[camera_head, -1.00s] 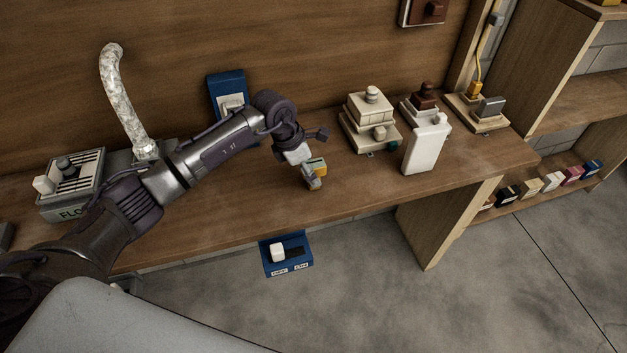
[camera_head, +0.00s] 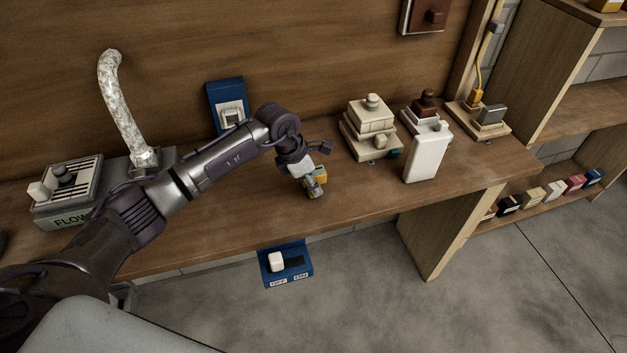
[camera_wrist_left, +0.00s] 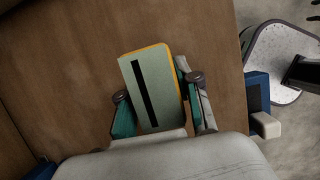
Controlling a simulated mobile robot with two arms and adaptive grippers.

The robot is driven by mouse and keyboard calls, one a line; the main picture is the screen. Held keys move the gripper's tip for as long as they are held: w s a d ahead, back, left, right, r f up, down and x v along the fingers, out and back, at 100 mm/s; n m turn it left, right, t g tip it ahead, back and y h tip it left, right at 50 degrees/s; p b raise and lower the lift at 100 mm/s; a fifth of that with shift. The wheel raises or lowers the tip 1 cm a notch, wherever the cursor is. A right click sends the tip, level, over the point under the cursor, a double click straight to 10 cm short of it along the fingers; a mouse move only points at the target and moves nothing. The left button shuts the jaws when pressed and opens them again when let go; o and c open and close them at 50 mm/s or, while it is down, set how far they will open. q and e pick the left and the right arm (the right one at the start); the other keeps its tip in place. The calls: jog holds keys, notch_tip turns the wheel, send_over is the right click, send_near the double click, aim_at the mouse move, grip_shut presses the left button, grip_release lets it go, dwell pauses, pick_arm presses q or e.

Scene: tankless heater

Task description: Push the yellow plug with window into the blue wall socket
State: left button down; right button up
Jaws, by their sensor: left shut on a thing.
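My left gripper (camera_head: 315,184) is above the wooden bench, right of the blue wall socket. It is shut on a small yellow plug (camera_head: 321,174), partly hidden by the fingers in the head view. In the left wrist view the plug (camera_wrist_left: 150,85) is a block with a yellow rim, a grey-green face and a dark slot-like window. It sits between the fingers of the gripper (camera_wrist_left: 163,112). The blue wall socket (camera_head: 224,89) is on the back wall behind my forearm, with a pale insert. The plug is apart from it. My right gripper is out of view.
A box marked FLOW (camera_head: 70,190) and a silvery hose (camera_head: 118,105) stand at left. Beige stacked blocks (camera_head: 370,125) and a white upright box (camera_head: 427,152) stand at right. A blue switch box (camera_head: 287,270) is on the bench front. Bare bench lies around the gripper.

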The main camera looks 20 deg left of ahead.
pick_arm(q)
jog(key=shift+r, duration=0.15)
jog(key=shift+r+p, duration=1.15)
jog(key=shift+r, duration=0.55)
jog(key=shift+r+p, duration=1.5)
jog(key=shift+r, duration=1.2)
